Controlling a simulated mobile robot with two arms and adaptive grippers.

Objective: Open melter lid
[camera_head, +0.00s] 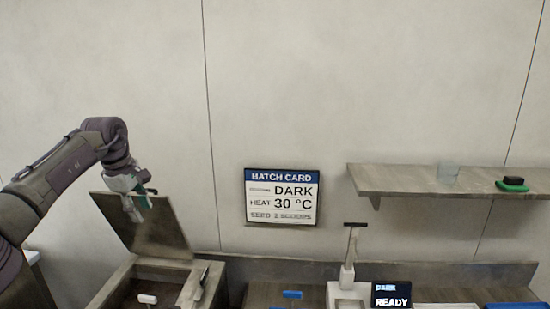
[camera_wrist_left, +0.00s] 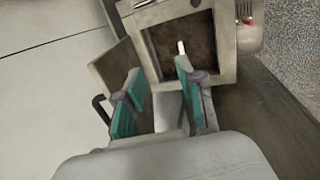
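The melter (camera_head: 118,283) stands at the lower left of the head view, its dark inside showing. Its lid (camera_head: 165,235) is raised, leaning back toward the wall. My left gripper (camera_head: 137,203) is at the lid's upper part. In the left wrist view my left gripper (camera_wrist_left: 158,95) has its two teal fingers spread apart with nothing clearly between them. The lid (camera_wrist_left: 112,66) is behind the left finger, and a black handle (camera_wrist_left: 101,108) shows outside that finger. The open melter (camera_wrist_left: 232,38) is beyond the fingertips. Whether a finger touches the lid I cannot tell. My right gripper is not in view.
A batch card (camera_head: 282,197) hangs on the wall. A display reading READY (camera_head: 391,294) stands on the counter. The wall area above is clear.

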